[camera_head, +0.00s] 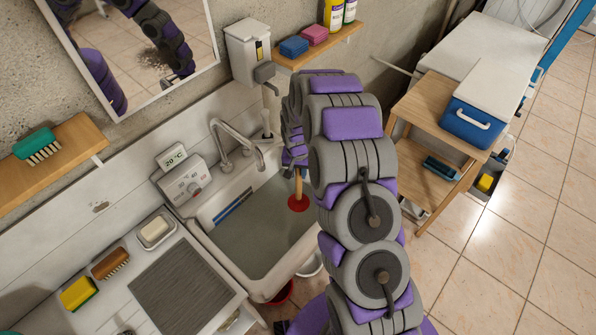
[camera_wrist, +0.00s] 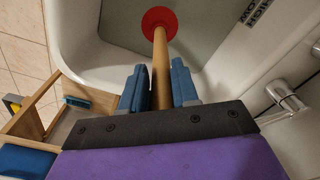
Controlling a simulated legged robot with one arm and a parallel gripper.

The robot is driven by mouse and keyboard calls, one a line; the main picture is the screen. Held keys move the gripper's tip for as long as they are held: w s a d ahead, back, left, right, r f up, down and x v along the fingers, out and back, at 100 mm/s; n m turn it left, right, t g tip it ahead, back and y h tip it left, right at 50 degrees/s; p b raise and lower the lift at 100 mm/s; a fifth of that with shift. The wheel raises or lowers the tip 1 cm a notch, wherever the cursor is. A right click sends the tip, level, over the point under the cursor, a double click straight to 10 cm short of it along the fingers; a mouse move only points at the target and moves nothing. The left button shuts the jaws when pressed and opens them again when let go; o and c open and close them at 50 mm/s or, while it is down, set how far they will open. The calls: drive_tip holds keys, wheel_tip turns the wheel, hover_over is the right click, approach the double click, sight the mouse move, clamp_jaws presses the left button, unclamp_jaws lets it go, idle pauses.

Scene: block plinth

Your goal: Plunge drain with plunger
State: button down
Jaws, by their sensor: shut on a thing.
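The plunger has a red cup and a wooden handle. In the head view its red cup (camera_head: 298,203) is at the right part of the sink (camera_head: 281,292), with the lower handle showing above it. In the wrist view the plunger's wooden handle (camera_wrist: 160,66) runs between the blue fingers of my gripper (camera_wrist: 159,85), which is shut on it. The red cup (camera_wrist: 159,22) is at the handle's far end, over or in the water. The drain is hidden, and I cannot tell whether the cup touches the sink bottom. In the head view my arm hides most of my gripper.
A chrome faucet (camera_head: 237,140) stands at the sink's back edge. A ribbed drainboard (camera_head: 183,282) with a sponge (camera_head: 78,294), brush and soap lies at left. A wooden cart (camera_head: 430,108) with a blue cooler (camera_head: 476,122) stands at right. Tiled floor (camera_head: 515,235) is open at lower right.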

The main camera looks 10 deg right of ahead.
drive_tip(key=shift+r, duration=0.5)
wheel_tip(320, 180, up, 22)
drive_tip(key=p, duration=0.5)
idle(0.9)
